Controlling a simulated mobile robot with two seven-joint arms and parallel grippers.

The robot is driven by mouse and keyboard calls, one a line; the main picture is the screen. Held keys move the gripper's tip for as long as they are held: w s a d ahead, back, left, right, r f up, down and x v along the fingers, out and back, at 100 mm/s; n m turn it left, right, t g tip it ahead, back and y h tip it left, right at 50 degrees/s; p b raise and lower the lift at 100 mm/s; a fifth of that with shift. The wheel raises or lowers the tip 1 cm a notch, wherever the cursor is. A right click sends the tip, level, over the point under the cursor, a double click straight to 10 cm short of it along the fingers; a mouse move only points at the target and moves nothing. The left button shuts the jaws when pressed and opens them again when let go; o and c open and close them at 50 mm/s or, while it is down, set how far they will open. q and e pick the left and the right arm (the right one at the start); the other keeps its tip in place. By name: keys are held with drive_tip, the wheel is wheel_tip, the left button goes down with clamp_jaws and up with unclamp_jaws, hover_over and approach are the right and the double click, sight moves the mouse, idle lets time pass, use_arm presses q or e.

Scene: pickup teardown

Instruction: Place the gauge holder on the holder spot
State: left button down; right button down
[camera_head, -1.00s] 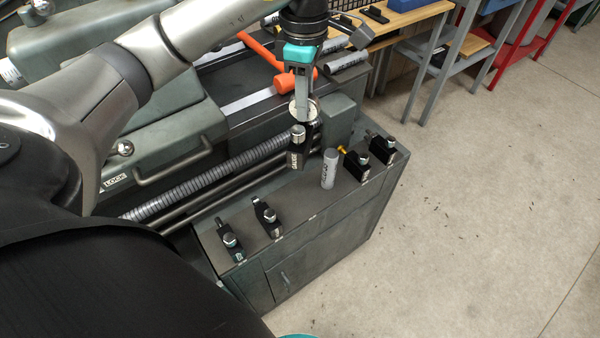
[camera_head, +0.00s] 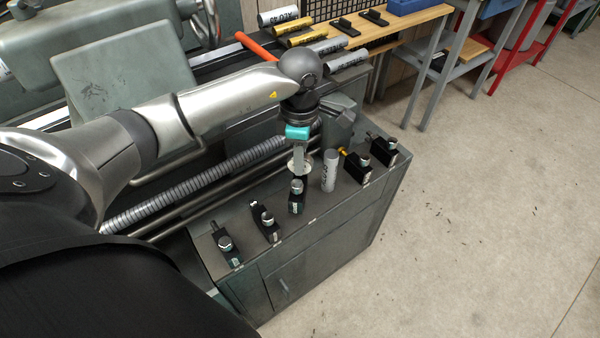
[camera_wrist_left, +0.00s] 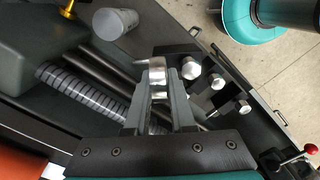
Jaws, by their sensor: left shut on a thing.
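The gauge holder (camera_head: 297,197) is a small black block with a silver knob and a pale label. My left gripper (camera_head: 299,174) points down and is shut on its upper part. The holder is upright at the cabinet top (camera_head: 330,210), between another black holder and a grey cylinder. I cannot tell whether its base touches the surface. In the left wrist view the fingers (camera_wrist_left: 152,100) close on a bright metal part, with the black holder body (camera_wrist_left: 172,60) beyond. The holder spot is not distinguishable; it may be under the holder. My right gripper is out of view.
Two black holders (camera_head: 225,243) (camera_head: 265,221) stand left of the held one. The grey cylinder (camera_head: 330,170) stands close on its right, then two more holders (camera_head: 357,168) (camera_head: 384,149). A lathe with a ribbed screw (camera_head: 200,182) lies behind. Open floor is at right.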

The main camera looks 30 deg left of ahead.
use_arm(q)
drive_tip(key=shift+f+b, duration=0.45)
drive_tip(key=shift+f, duration=1.65)
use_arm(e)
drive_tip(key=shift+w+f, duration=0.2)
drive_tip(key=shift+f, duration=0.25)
use_arm(q)
drive_tip(key=shift+f, duration=0.15)
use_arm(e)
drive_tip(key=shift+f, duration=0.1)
use_arm(q)
drive_tip(key=c, duration=0.8)
unclamp_jaws()
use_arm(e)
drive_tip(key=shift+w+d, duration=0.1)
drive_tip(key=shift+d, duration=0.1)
use_arm(q)
drive_tip(key=shift+o, duration=0.2)
wheel_tip(320, 180, up, 7)
drive_tip(key=shift+r+p, duration=0.1)
drive_tip(key=shift+p, duration=0.7)
wheel_tip(320, 180, up, 4)
drive_tip(key=shift+p, duration=0.4)
drive_tip(key=shift+r, duration=0.55)
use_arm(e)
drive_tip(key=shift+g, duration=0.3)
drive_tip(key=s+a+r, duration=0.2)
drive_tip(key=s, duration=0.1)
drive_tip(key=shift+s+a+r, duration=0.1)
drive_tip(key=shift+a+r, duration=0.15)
